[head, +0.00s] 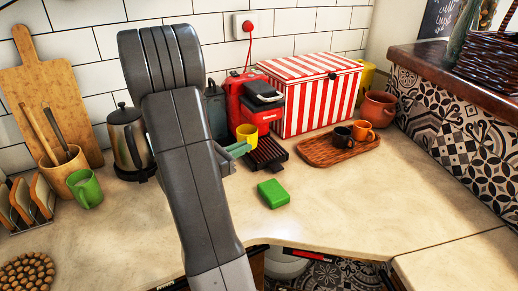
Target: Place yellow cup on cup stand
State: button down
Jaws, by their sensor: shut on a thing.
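The yellow cup (246,132) is in front of the red coffee machine, above the left end of a dark slatted stand (270,156), which looks like the cup stand. My gripper (239,148) reaches in from the left, its greenish fingers at the lower part of the cup, and is shut on it. The cup looks upright. I cannot tell whether its base touches the stand. My grey arm hides part of the gripper and the counter behind it.
A red coffee machine (263,108) stands behind the stand. A green block (273,194) lies in front. A wooden tray (315,152) with a black and an orange cup is to the right. A kettle (128,140) and green mug (85,189) are left. The right counter is clear.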

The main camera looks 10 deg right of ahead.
send_over(259, 162)
jog(key=shift+s+p, duration=0.1)
jog(key=shift+p, duration=0.2)
jog(key=shift+f, duration=1.75)
jog(key=shift+f, duration=0.1)
jog(key=shift+f, duration=0.15)
jog(key=c, duration=1.5)
grip_release()
jog(key=shift+c, duration=0.2)
jog(key=shift+r, duration=0.25)
jog(key=b+v, duration=0.1)
jog(key=v, duration=1.1)
